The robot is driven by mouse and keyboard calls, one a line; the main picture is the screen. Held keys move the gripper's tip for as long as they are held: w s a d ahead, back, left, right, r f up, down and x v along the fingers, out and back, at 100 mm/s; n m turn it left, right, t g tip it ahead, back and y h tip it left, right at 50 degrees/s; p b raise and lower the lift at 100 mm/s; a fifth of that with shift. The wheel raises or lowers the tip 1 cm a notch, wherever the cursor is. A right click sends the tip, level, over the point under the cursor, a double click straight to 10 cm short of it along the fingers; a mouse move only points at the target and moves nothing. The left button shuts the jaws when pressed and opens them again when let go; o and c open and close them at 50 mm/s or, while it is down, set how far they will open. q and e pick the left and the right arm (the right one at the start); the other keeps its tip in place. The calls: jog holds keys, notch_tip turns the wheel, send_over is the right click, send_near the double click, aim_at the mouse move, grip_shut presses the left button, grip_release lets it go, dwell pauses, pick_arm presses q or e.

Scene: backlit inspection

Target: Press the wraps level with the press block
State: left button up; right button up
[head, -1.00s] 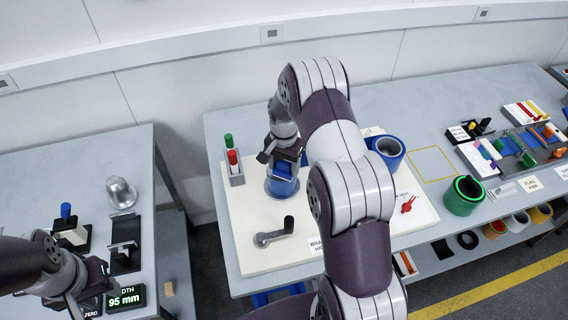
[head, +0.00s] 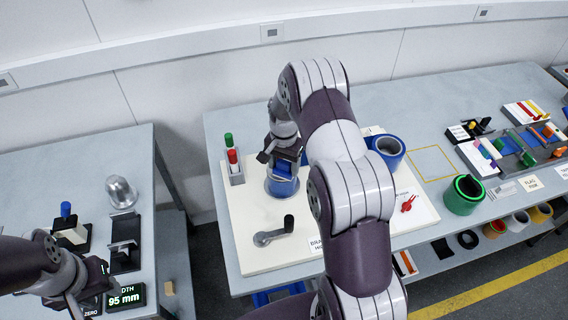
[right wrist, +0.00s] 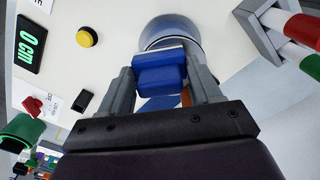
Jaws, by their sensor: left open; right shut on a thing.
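My right gripper (head: 281,158) is shut on the blue press block (head: 284,170), which also shows between the fingers in the right wrist view (right wrist: 161,74). The block is over a grey cylinder (right wrist: 172,32) on the cream board. A blue wrap (head: 282,187) goes around the cylinder in the head view. The block hides the cylinder's top, and I cannot tell whether it touches the wrap. My left gripper (head: 84,300) is open and empty over the left table, partly cut off by the frame's lower edge.
A rack with red and green pieces (head: 233,168) stands left of the cylinder. A grey crank (head: 272,232) lies in front. A 95 mm display (head: 125,296) sits near my left gripper.

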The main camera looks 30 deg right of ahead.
jog(key=shift+s+f, duration=0.1)
jog(key=shift+s, duration=0.05)
notch_tip(320, 180, up, 7)
jog(key=p, duration=0.5)
dwell(0.4)
